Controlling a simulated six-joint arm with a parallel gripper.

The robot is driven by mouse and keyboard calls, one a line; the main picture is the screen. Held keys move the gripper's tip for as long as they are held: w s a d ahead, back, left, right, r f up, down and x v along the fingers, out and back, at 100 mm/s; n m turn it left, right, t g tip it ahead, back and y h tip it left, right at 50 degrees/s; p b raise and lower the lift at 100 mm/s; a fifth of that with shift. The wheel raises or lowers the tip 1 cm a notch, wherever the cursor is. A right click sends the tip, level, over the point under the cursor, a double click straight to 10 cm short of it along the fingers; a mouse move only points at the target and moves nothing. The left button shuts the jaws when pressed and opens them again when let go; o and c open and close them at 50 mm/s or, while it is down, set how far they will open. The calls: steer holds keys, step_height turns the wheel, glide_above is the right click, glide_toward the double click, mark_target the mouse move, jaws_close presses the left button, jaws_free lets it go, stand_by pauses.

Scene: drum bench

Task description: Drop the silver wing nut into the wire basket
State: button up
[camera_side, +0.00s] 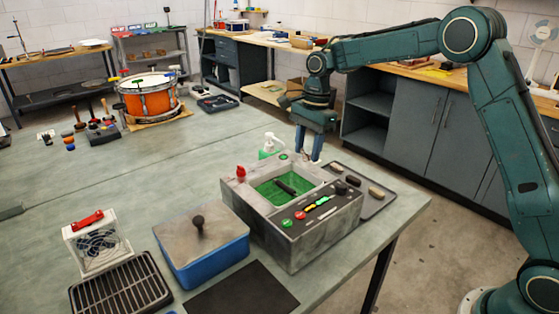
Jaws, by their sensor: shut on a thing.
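My gripper (309,158) points down just behind the back right edge of a grey bath unit (307,241). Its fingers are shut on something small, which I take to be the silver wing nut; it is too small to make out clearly. The unit has an open tank with a bright green inside (267,189). A black bar or handle (286,187) lies across the tank. It may belong to the wire basket, but I cannot make out the basket's wires from here.
A pump bottle (268,147) stands behind the unit. A dark tray (372,200) with several small blocks lies on its right. A blue box with a grey knobbed lid (205,251), a fan unit (97,243) and a black rack (119,286) stand front left. An orange drum (150,99) stands farther back.

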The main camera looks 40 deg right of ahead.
steer(key=shift+w+a+f, duration=0.2)
steer(key=shift+w+a, duration=0.1)
steer(key=shift+a, duration=0.3)
steer(key=shift+w+a+f, duration=0.15)
steer(key=shift+w+a, duration=0.1)
steer(key=shift+a, duration=0.3)
steer(key=shift+f, duration=0.15)
steer(key=shift+f, duration=1.7)
steer(key=o, duration=1)
steer(key=shift+o, duration=0.2)
steer(key=shift+r, duration=0.15)
